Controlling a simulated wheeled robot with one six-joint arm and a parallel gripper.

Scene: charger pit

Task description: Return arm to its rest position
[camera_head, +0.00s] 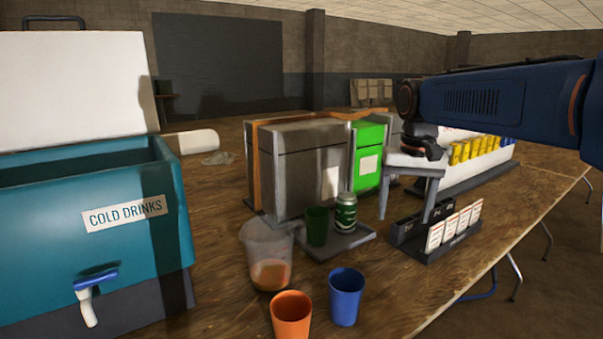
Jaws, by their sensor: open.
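My gripper (405,215) hangs at the end of my blue arm, which reaches in from the right side of the picture. Its two grey fingers point down and stand wide apart, with nothing between them. The right finger overlaps the black card holder (442,250) in the picture; I cannot tell whether they touch. The left finger is seen in front of the green-fronted machine. A green can (346,211) and a dark green cup (317,226) stand on a flat grey plate (350,244), left of the gripper and lower.
A grey and green machine (305,165) stands mid-table. A clear jug (265,255), an orange cup (291,316) and a blue cup (346,296) are in front. A teal drinks cooler (60,240) fills the left. A rack with yellow packets (470,165) is behind the arm. The right front wood is clear.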

